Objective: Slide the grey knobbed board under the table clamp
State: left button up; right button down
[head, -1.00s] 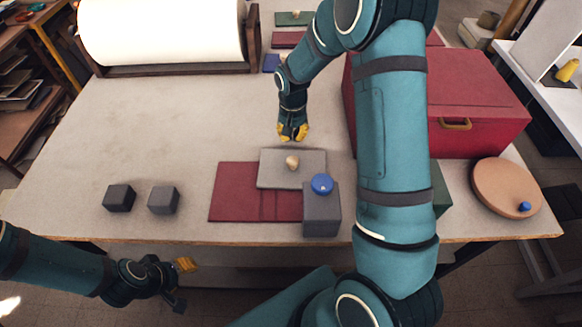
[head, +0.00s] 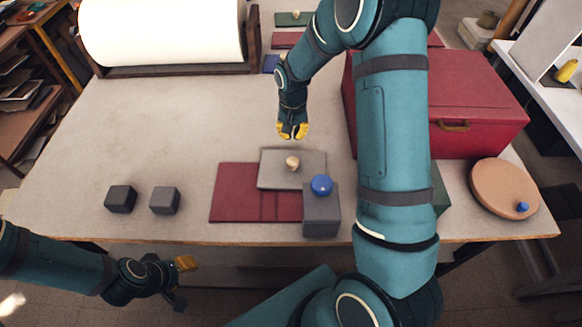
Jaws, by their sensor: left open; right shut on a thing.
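The grey board (head: 275,178) with a pale round knob (head: 292,163) lies at the table's front middle, on or just behind a dark red panel (head: 238,193). A grey block with a blue knob, seemingly the table clamp (head: 320,212), stands at the front edge and hides the board's near right corner. I cannot tell whether the board reaches under it. My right gripper (head: 292,131) is above and behind the board, its yellow tips apart from the knob in the picture. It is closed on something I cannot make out. My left gripper (head: 184,282) is open, low before the table.
Two dark cubes (head: 121,199) (head: 165,200) stand at the table's front left. A red box (head: 480,100) and a round tan disc (head: 500,187) are at the right. A white roll (head: 160,30) lies at the back left. The table's left middle is clear.

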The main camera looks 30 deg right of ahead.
aim_at(293, 154)
jog(key=shift+s+a, duration=0.1)
jog(key=shift+s, duration=0.05)
jog(key=shift+s+a, duration=0.45)
jog(key=shift+s, duration=0.3)
jog(key=shift+s+a, duration=0.5)
jog(key=shift+s, duration=0.35)
jog(key=shift+s+a, duration=0.3)
jog(key=shift+s, duration=0.1)
jog(key=shift+s, duration=0.1)
jog(key=shift+s+a, duration=0.3)
jog(key=shift+s, duration=0.1)
